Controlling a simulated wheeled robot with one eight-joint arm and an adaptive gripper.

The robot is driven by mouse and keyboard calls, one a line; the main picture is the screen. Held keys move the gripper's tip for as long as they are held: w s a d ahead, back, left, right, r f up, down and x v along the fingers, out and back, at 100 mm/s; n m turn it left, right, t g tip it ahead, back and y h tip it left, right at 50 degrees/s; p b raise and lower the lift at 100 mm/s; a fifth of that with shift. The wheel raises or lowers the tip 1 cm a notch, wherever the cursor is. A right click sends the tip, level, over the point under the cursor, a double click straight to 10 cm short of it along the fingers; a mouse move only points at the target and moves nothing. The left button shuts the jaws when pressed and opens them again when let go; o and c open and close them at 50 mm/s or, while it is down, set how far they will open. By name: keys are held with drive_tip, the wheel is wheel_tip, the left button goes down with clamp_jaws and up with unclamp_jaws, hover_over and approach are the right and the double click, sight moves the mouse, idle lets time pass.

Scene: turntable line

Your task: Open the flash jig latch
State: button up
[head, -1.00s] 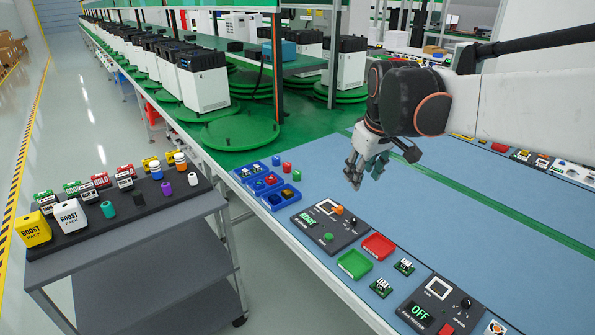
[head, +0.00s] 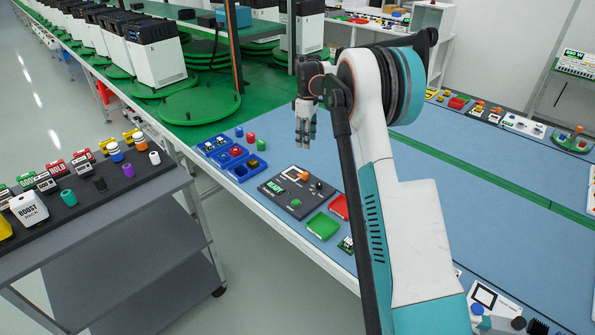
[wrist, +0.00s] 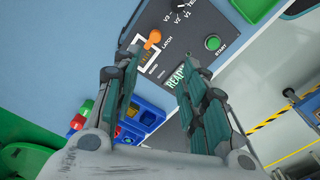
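The flash jig (head: 283,204) is a dark panel on the blue bench top with a lit READY display, a green START button and a black knob. Its orange latch (head: 303,176) sits at a white-framed square socket; the latch also shows in the wrist view (wrist: 153,38), beside the word LATCH. I cannot tell whether the latch is open or closed. My gripper (head: 305,138) hangs fingers down above the bench, near the jig's far side. In the wrist view my gripper (wrist: 157,66) has its fingers apart with nothing between them. The latch appears just beyond the fingertips, apart from them.
A blue divided tray (head: 230,157) with small parts stands left of the jig. A green tray (head: 323,226) and a red tray (head: 340,207) lie to its right. A grey cart (head: 120,205) with several items stands left. The bench behind the jig is clear.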

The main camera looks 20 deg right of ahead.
sight(305, 173)
drive_tip(key=shift+n, duration=0.4)
drive_tip(key=f+b, duration=0.1)
drive_tip(key=f, duration=0.4)
drive_tip(key=w+f+b, duration=0.1)
drive_tip(key=f, duration=0.5)
drive_tip(key=f+b, duration=0.2)
drive_tip(key=f, duration=0.4)
drive_tip(key=shift+w+d, duration=0.25)
drive_tip(key=shift+d, duration=0.05)
clamp_jaws()
